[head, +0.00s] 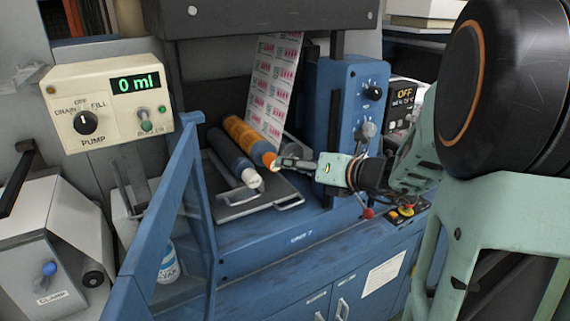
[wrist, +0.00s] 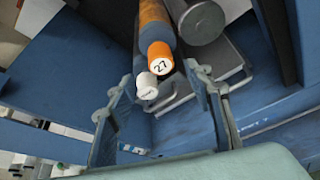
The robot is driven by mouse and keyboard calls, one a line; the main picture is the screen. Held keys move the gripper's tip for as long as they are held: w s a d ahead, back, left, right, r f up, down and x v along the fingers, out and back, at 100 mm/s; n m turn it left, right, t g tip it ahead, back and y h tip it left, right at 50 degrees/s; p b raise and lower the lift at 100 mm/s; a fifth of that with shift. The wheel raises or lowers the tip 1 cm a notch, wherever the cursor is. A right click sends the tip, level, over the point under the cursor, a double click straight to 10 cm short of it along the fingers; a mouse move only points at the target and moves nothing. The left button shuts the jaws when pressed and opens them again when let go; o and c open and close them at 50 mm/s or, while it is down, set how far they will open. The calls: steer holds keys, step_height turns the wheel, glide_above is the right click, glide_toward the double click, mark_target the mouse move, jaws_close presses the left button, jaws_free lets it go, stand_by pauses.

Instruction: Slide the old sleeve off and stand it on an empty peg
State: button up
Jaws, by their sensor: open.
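An orange roll (head: 246,136) with a dark band near its front end lies in the blue machine. In the wrist view its orange end (wrist: 159,56) carries a white face marked 27. A dark roll (head: 232,155) with a white end (head: 253,179) lies beside it on the left. That white end also shows in the wrist view (wrist: 147,86). I cannot tell which roll is the old sleeve, and I make out no empty peg. My gripper (head: 277,162) is open and empty, its fingers near the orange end. In the wrist view that end lies beyond the fingertips (wrist: 164,82).
A grey tray (head: 230,208) with a handle lies under the rolls. A printed web (head: 272,85) rises behind them. The blue control column (head: 338,115) stands close on the right. A blue frame (head: 165,210) stands at front left. A grey cylinder (wrist: 202,24) shows beside the orange roll.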

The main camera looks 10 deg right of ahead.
mark_target(272, 161)
steer(key=b+x, duration=0.3)
steer(key=x, duration=0.4)
steer(key=shift+w+a+f, duration=0.15)
steer(key=shift+w, duration=0.2)
steer(key=shift+x, duration=1.1)
steer(key=c, duration=1.2)
steer(key=shift+s+d, duration=0.8)
steer(key=shift+s, duration=1.55)
steer(key=shift+s+d, duration=0.75)
steer(key=shift+s, duration=1.6)
steer(key=shift+s+d, duration=0.8)
steer(key=shift+s, duration=1.55)
steer(key=shift+c, duration=0.4)
steer(key=o, duration=2)
steer(key=shift+c, duration=0.2)
steer(key=shift+p, duration=0.3)
